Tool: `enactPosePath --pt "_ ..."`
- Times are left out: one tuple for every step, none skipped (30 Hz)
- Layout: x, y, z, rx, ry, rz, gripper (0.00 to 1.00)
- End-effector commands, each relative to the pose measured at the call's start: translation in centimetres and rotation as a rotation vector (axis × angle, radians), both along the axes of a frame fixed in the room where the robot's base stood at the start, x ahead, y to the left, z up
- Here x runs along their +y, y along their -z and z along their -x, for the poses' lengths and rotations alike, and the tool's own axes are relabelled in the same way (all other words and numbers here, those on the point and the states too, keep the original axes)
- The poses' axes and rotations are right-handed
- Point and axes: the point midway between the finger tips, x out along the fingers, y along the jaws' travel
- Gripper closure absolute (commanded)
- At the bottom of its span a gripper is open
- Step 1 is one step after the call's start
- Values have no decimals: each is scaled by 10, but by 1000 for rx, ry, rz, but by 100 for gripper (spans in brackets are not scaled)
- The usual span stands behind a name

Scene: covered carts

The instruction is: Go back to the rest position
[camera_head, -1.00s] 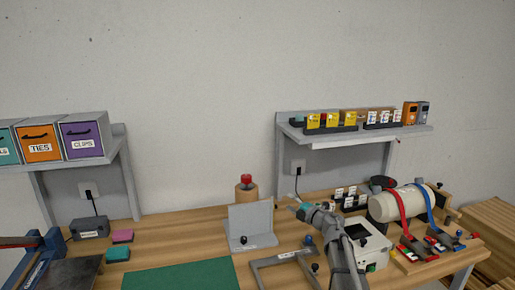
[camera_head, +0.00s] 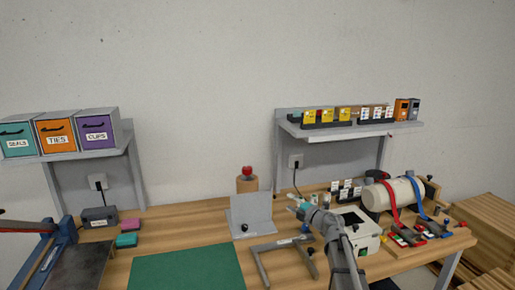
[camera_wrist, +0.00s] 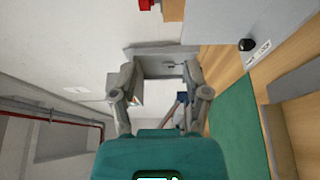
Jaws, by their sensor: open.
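My gripper (camera_wrist: 160,92) is open and empty in the wrist view, its two grey fingers spread apart with nothing between them. In the head view my gripper (camera_head: 297,204) is at the end of my grey arm, above the workbench, right of the grey upright plate (camera_head: 251,213) and left of the white box (camera_head: 355,226). I cannot tell from the head view how high it is over the bench.
Below my arm lies a grey metal frame (camera_head: 262,249) on the bench. A white cylinder with red and blue straps (camera_head: 391,195) lies at the right. A green mat (camera_head: 186,272) lies front centre. Shelves hold drawers (camera_head: 58,136) at left and cards (camera_head: 344,114) at right.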

Motion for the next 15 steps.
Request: enactPosePath --pt "0 0 0 0 0 0 39" --pt "0 0 0 0 0 0 39" --pt "0 -1 0 -1 7 -6 39" --pt "-1 -1 0 -1 17 -11 39" --pt "-2 -2 0 -1 24 -18 39" --pt "-3 -3 -1 -2 33 -25 39" --pt "-4 -4 -1 -3 42 -29 39" --pt "-4 -4 -1 -3 51 -36 39" --pt "-6 -5 -2 -4 62 -44 39" --pt "-7 -6 -2 -4 72 -51 39" --pt "-8 -7 -2 -4 80 -57 39" --pt "-9 -8 -2 -3 95 -67 39" --pt "-11 -9 -3 -4 107 -75 39" --pt "-12 -10 -3 -4 118 -84 39" --pt "-14 -11 -3 -3 137 -96 39"
